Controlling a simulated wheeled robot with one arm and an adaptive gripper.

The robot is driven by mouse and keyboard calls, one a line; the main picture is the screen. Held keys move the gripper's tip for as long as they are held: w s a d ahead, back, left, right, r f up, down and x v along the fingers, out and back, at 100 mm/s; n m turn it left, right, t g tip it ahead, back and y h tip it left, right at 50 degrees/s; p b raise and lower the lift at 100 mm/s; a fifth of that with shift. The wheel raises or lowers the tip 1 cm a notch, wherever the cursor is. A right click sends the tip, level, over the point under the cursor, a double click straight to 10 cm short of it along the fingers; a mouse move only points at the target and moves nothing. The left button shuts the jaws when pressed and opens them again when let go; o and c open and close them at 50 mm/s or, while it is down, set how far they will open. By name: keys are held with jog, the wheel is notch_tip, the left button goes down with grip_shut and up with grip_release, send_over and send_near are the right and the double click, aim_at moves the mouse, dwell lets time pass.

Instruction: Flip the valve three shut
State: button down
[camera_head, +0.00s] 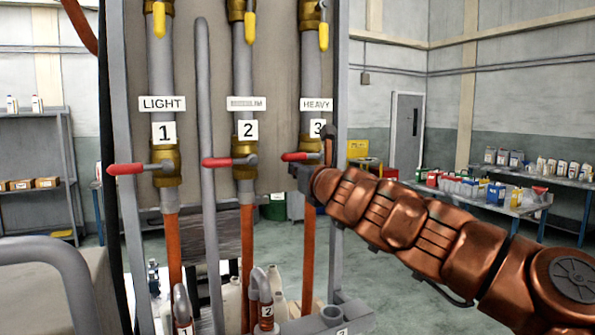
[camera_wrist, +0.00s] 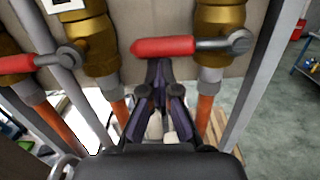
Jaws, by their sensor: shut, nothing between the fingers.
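Valve three's red handle (camera_head: 300,156) is on the right-hand pipe, under the HEAVY label (camera_head: 316,104) and the number 3 tag (camera_head: 317,127). The handle lies horizontal, across the pipe, pointing left. In the wrist view the red handle (camera_wrist: 162,46) runs across the top, joined by a grey lever to the brass valve body (camera_wrist: 220,35). My gripper (camera_wrist: 160,68) is shut and empty, its fingertips just below the handle in that view. I cannot tell whether they touch it. In the head view the arm partly hides the gripper and valve three's body.
Valves one (camera_head: 126,169) and two (camera_head: 217,162) also have red handles lying horizontal to the left. A grey vertical post (camera_head: 337,230) stands just right of valve three. Yellow handles (camera_head: 323,36) hang above. A blue table (camera_head: 480,200) with bottles stands behind at right.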

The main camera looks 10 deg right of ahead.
jog(key=shift+d+r, duration=0.1)
jog(key=s+d+f+b, duration=0.3)
jog(key=s+b, duration=0.3)
jog(key=s, duration=0.4)
jog(key=shift+s+f, duration=0.15)
jog(key=shift+f, duration=0.7)
